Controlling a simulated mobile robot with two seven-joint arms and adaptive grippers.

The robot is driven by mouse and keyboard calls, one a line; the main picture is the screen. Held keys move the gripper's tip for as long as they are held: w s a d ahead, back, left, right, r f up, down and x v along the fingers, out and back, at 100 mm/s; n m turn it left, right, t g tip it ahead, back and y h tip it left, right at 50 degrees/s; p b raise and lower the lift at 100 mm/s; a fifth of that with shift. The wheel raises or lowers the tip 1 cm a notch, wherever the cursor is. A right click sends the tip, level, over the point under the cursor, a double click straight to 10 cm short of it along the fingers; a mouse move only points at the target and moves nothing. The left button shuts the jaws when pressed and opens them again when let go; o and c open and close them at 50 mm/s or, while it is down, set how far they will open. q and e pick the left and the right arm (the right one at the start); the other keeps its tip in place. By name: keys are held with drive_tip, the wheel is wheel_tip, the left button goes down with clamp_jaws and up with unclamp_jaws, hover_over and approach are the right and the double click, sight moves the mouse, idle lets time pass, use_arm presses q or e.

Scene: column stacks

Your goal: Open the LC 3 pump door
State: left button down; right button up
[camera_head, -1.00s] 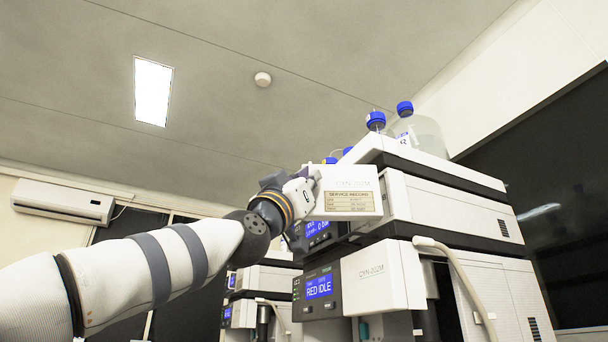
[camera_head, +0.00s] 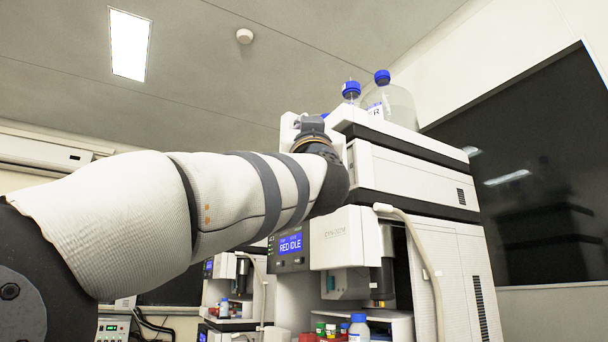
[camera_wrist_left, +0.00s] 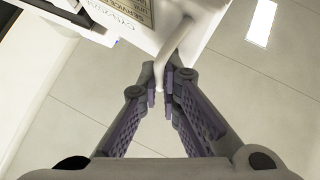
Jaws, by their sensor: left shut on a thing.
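The upper unit's white door, with a service label, shows at the top of the left wrist view (camera_wrist_left: 172,14). A pale curved bar (camera_wrist_left: 178,40) runs from it down between my fingertips. My left gripper (camera_wrist_left: 162,82) is shut on this bar. In the head view my left gripper (camera_head: 312,124) is up at the upper unit's left front corner, and my arm hides most of the door, so how far it stands open cannot be told. Below, the lower unit has a blue "RED IDLE" display (camera_head: 290,244) and a white front cover (camera_head: 342,237). My right gripper is not in view.
Bottles with blue caps (camera_head: 384,100) stand on top of the stack. A pale hose (camera_head: 420,250) hangs down the stack's front. Small bottles (camera_head: 358,327) stand at its foot. Another stack (camera_head: 232,295) is behind, to the left. Open air lies above my arm.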

use_arm(q)
drive_tip(key=shift+s+d+r, duration=0.1)
drive_tip(key=shift+s+r, duration=0.15)
drive_tip(key=shift+s, duration=0.05)
drive_tip(key=c, duration=1.8)
unclamp_jaws()
drive_tip(key=shift+d, duration=0.15)
drive_tip(key=shift+w+f, duration=0.15)
drive_tip(key=shift+w, duration=0.05)
drive_tip(key=v, duration=1.2)
